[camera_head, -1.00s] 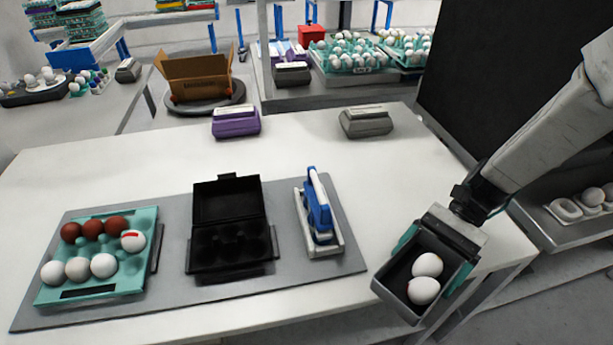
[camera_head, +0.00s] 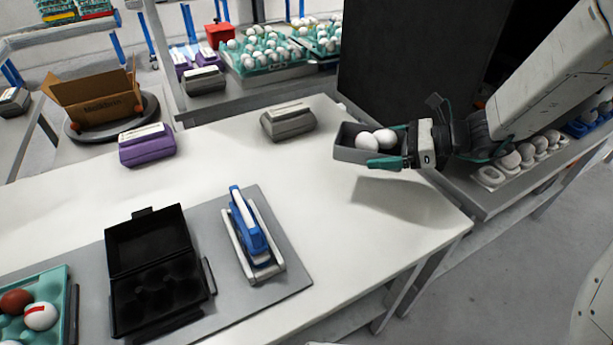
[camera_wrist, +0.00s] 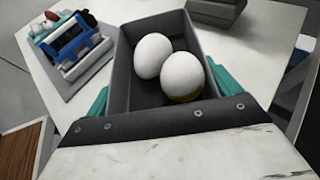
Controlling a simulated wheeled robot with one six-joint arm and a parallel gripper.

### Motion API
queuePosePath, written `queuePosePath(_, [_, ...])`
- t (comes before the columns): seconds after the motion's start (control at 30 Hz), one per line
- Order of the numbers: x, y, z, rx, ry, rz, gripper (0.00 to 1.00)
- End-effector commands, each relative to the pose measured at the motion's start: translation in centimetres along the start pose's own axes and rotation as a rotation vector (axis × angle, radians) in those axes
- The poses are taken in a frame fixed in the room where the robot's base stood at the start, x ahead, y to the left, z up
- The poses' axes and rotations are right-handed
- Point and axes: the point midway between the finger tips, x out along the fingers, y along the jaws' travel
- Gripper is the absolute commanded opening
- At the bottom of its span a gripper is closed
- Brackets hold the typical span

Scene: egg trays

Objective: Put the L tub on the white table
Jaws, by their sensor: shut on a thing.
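The L tub (camera_head: 352,154) is a dark grey open box holding two white eggs (camera_head: 376,140). My gripper (camera_head: 388,148) is shut on the tub, with its teal fingers on either side of it. It holds the tub above the right part of the white table (camera_head: 335,220), and a shadow lies on the table below. In the wrist view the tub (camera_wrist: 123,70) is level in the fingers, with the eggs (camera_wrist: 166,66) inside. I cannot read any letter on the tub.
A grey closed carton (camera_head: 288,121) stands left of the tub and a purple one (camera_head: 147,145) farther left. A blue stamp-like tool (camera_head: 250,232), an open black carton (camera_head: 155,275) and a teal egg tray (camera_head: 58,285) are on the grey mat. The table's right part is clear.

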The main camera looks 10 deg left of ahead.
Motion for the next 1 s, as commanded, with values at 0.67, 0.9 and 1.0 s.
queuePosePath(0.67, [3.4, 0.1, -8.2, 0.002, 0.000, 0.003, 0.64])
queuePosePath(0.9, [3.8, 0.0, -9.2, -0.003, 0.000, 0.002, 0.64])
queuePosePath(1.0, [3.8, 0.0, -9.2, -0.003, 0.000, 0.002, 0.64])
